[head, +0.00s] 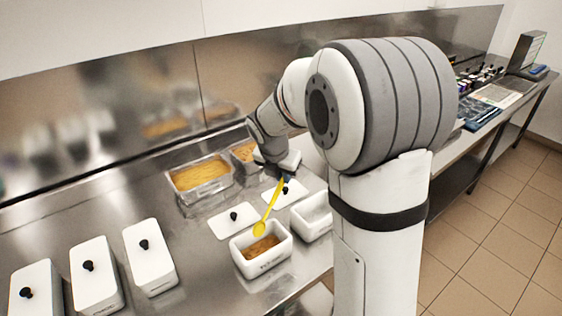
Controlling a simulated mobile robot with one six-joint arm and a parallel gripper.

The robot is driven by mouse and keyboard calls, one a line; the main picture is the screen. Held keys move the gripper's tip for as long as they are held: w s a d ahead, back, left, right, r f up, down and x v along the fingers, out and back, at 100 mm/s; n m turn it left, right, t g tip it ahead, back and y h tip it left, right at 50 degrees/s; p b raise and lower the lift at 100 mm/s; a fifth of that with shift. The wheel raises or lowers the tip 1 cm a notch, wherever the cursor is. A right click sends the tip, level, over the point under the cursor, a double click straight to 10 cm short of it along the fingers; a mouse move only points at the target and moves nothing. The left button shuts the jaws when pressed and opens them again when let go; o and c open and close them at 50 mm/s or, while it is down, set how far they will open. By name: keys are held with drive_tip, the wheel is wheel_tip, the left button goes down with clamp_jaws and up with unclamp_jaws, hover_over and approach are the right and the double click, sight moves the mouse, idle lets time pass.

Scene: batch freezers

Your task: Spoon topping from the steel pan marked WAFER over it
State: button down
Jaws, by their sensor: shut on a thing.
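My gripper (287,174) is shut on a yellow spoon (271,203), whose bowl hangs low over the back of an open white tub (262,272). The tub holds a brown-orange filling, and its front lettering is too small to read. Whether the spoon carries anything is unclear. A steel pan (203,207) with a golden topping stands behind, left of my gripper. A second steel pan (243,151) with orange-brown topping stands further right, partly hidden by my arm. I cannot read a WAFER mark on either pan.
Another open white tub (314,226) stands right of the filled one, partly hidden by my arm. White lids with black knobs (234,223) (285,198) lie behind the tubs. Several lidded white tubs (150,262) stand at left. The counter's front edge is close to the tubs.

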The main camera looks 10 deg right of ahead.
drive_tip(key=shift+w+d+f+g+y+p, duration=0.25)
drive_tip(key=shift+f+g+p, duration=0.15)
drive_tip(key=shift+p, duration=0.75)
drive_tip(key=shift+w+d+f+g+y+p, duration=0.15)
drive_tip(key=shift+f+g+y+p, duration=0.3)
drive_tip(key=shift+p, duration=0.7)
drive_tip(key=shift+w+d+f+g+y+p, duration=0.2)
drive_tip(key=shift+f+p, duration=0.3)
drive_tip(key=shift+p, duration=0.65)
drive_tip(key=shift+w+r+p, duration=0.2)
drive_tip(key=shift+r+p, duration=0.2)
drive_tip(key=shift+r, duration=0.55)
drive_tip(key=shift+s, duration=0.15)
